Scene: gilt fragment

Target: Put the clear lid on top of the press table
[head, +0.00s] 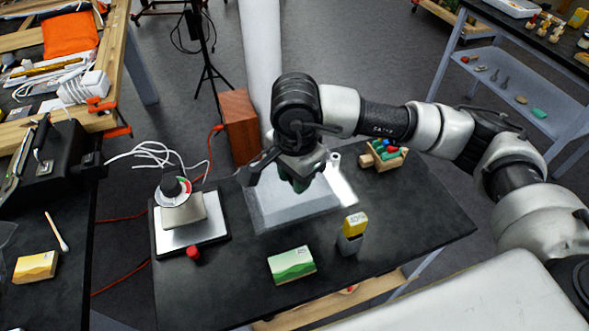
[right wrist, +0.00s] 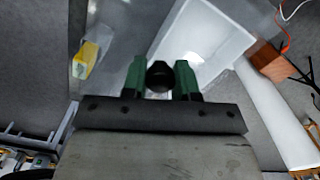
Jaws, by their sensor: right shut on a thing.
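The clear lid (head: 285,217) is a see-through grey sheet over the middle of the black-topped table (head: 375,262). My right gripper (head: 300,178) points down at it from above. In the right wrist view the two green fingers (right wrist: 162,78) are shut on the lid's round black knob (right wrist: 160,76). The clear sheet spreads around the fingers there, with a white tray (right wrist: 205,45) seen partly beneath it. I cannot tell how high the lid is above the tray or table. My left gripper is not in view.
A dial device (head: 174,190) stands on a metal plate at the table's left, with a red knob (head: 193,253) in front. A green box (head: 292,265), a yellow-topped block (head: 354,226) and a wooden holder (head: 384,155) stand around the lid. An orange-brown box (head: 239,124) is behind.

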